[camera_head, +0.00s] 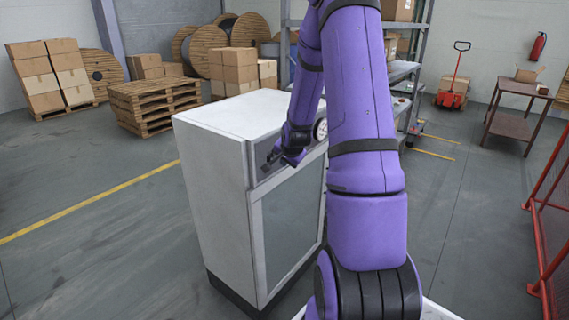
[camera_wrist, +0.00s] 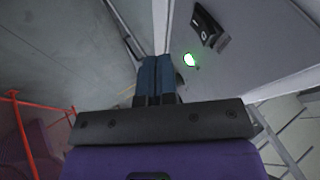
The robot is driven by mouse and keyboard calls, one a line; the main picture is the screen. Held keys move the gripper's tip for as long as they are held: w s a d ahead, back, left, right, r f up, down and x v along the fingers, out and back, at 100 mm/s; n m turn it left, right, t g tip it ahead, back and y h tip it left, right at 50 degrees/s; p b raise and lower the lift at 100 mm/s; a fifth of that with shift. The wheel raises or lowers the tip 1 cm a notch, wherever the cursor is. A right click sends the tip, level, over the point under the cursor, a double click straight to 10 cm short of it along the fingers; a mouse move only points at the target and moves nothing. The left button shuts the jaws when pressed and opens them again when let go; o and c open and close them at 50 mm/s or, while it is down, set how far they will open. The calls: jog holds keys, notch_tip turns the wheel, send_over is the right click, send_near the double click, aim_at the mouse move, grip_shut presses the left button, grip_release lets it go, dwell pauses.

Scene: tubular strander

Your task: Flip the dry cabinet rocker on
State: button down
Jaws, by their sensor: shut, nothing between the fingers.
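The white dry cabinet (camera_head: 222,185) stands upright in the middle of the head view, with a grey control strip above its dark door. My gripper (camera_head: 275,161) is in front of the left part of that strip. In the wrist view my gripper (camera_wrist: 158,62) has its two blue fingers together, with nothing between them. The black rocker (camera_wrist: 210,28) is on the panel, up and right of the fingertips, apart from them in the picture. A green lit lamp (camera_wrist: 189,59) sits between the rocker and the fingers. I cannot tell the rocker's position. My gripper hides the rocker in the head view.
A round dial (camera_head: 321,129) is on the strip, right of my gripper. A shelf rack (camera_head: 408,70) stands behind the cabinet. A red railing (camera_head: 548,235) is at the right. Pallets (camera_head: 155,103) and boxes stand at the back left. Floor left of the cabinet is clear.

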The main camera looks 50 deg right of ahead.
jog(key=v, duration=0.7)
jog(key=shift+s+f, duration=0.2)
jog(key=shift+s, duration=0.25)
jog(key=shift+a, duration=0.1)
